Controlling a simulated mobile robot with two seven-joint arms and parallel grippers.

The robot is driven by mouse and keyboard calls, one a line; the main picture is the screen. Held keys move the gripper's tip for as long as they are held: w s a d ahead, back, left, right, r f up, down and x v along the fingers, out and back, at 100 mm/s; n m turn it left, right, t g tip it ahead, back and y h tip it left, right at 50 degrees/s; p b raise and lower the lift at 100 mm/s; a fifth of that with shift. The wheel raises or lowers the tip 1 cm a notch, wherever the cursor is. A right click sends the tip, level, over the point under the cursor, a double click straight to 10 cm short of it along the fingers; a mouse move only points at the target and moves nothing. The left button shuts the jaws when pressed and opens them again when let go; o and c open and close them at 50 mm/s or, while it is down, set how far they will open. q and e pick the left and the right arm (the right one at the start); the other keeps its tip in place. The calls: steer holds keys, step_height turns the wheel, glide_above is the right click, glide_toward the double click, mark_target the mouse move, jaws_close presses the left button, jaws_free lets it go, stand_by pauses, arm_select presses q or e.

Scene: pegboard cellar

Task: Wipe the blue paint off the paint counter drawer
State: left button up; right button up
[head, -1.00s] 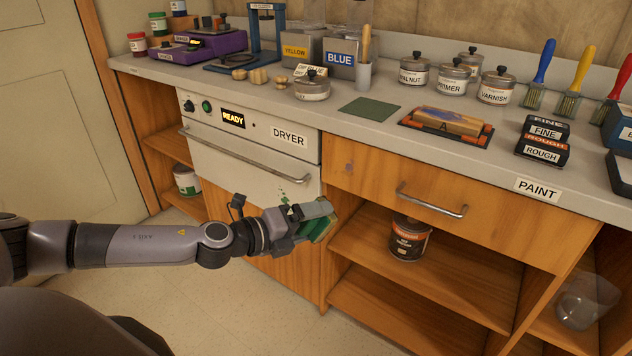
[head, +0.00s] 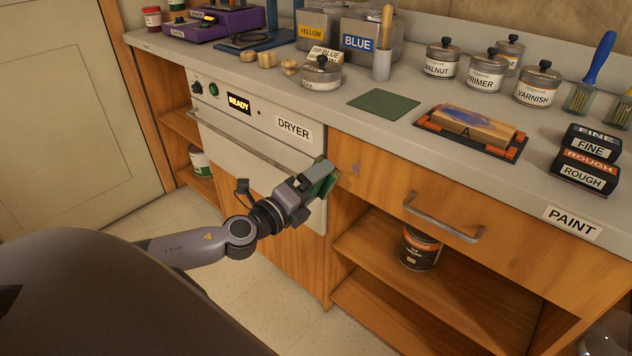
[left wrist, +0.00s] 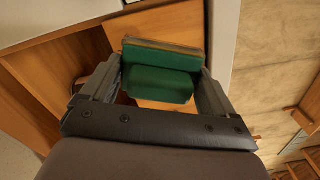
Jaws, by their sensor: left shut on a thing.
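The paint counter drawer (head: 470,195) is a wooden front with a metal bar handle (head: 440,218), under the counter at the right; it looks shut. A small faint bluish smudge (head: 355,168) shows near its upper left corner. My left gripper (head: 318,185) is shut on a green sponge-like block. The block (head: 328,187) is just left of the smudge, near the drawer's left edge; I cannot tell whether it touches the wood. In the left wrist view the green block (left wrist: 160,82) sits between both fingers. My right gripper is not in view.
The dryer (head: 250,140) is left of the drawer. Below the drawer, an open shelf holds a dark can (head: 418,248).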

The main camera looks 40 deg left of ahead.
mark_target(347, 162)
arm_select(q)
steer(key=shift+w+r, duration=0.15)
steer(key=shift+w, duration=0.35)
steer(key=shift+w+d, duration=0.15)
steer(key=shift+w, duration=0.75)
steer(key=shift+w+d, duration=0.1)
steer(key=shift+w, duration=0.95)
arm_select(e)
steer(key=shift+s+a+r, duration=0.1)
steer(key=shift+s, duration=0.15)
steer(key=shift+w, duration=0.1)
arm_select(q)
steer(key=shift+w, duration=0.9)
steer(key=shift+d, duration=0.2)
